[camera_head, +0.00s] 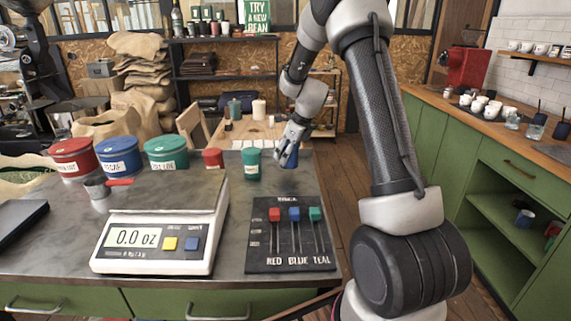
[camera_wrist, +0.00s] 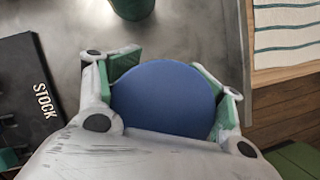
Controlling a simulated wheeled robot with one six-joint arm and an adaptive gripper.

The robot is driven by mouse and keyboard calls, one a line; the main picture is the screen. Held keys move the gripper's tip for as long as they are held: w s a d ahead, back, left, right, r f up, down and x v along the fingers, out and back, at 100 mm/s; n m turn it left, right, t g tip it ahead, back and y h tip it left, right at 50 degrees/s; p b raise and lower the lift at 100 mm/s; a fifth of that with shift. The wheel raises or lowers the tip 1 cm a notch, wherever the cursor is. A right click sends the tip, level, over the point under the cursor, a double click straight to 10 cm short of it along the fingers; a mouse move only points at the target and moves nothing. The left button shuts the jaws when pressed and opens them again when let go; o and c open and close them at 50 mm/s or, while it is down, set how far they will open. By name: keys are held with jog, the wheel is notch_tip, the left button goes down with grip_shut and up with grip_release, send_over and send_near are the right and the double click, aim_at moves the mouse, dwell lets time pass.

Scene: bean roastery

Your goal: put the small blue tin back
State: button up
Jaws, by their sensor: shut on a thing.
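My gripper (camera_head: 287,157) is shut on the small blue tin (camera_head: 293,160) near the far right corner of the grey counter. In the wrist view, the tin's round blue lid (camera_wrist: 165,98) sits between the green-padded fingers of my gripper (camera_wrist: 175,82). I cannot tell whether the tin's base touches the counter. The small teal tin (camera_head: 251,166) stands just left of it, and its edge shows at the top of the wrist view (camera_wrist: 132,8). The small red tin (camera_head: 213,159) stands further left.
Large red (camera_head: 72,158), blue (camera_head: 119,158) and teal (camera_head: 166,154) canisters stand at the left. A scale (camera_head: 158,240) reads 0.0 oz. A black slider board (camera_head: 290,258), marked STOCK in the wrist view (camera_wrist: 30,85), lies in front. A scoop (camera_head: 97,188) lies left. The counter's right edge is close.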

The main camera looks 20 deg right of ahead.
jog(key=shift+f, duration=1.7)
jog(key=o, duration=1.4)
jog(key=shift+f, duration=0.1)
